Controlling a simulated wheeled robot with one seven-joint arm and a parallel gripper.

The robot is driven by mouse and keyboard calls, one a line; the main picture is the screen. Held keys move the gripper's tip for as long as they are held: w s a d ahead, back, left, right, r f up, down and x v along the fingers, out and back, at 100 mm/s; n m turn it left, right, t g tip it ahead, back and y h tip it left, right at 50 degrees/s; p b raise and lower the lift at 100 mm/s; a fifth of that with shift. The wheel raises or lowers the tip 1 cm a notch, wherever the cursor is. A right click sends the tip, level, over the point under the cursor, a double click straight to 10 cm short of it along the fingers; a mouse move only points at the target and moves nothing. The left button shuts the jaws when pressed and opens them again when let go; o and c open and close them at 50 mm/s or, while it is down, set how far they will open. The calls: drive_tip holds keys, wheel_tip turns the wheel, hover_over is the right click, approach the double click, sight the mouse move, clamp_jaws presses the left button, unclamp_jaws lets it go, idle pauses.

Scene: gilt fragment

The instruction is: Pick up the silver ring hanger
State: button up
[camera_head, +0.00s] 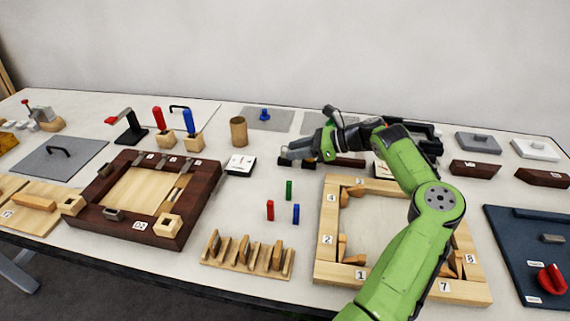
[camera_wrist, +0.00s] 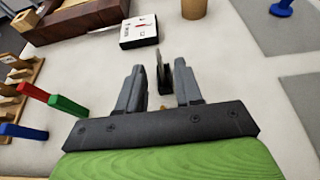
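My gripper (camera_head: 303,151) is over the back middle of the table, its fingers pointing left. In the wrist view my gripper (camera_wrist: 159,68) is open, with a gap between its two grey fingers. A thin, dark grey upright piece (camera_wrist: 162,70) stands in line with that gap, near the fingertips. It may be the silver ring hanger, but no ring shape is clear. I cannot tell whether it touches a finger. In the head view the fingers largely hide this spot.
A white-topped card block (camera_head: 240,165) and a wooden cylinder (camera_head: 238,131) stand left of the gripper. Red (camera_head: 270,210), green (camera_head: 289,190) and blue (camera_head: 296,214) pegs stand in front. A numbered wooden frame (camera_head: 327,240) lies below my arm.

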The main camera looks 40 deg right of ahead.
drive_tip(key=shift+x, duration=0.9)
drive_tip(key=shift+s+d, duration=0.1)
drive_tip(key=shift+c, duration=0.3)
clamp_jaws()
drive_tip(key=shift+r, duration=0.15)
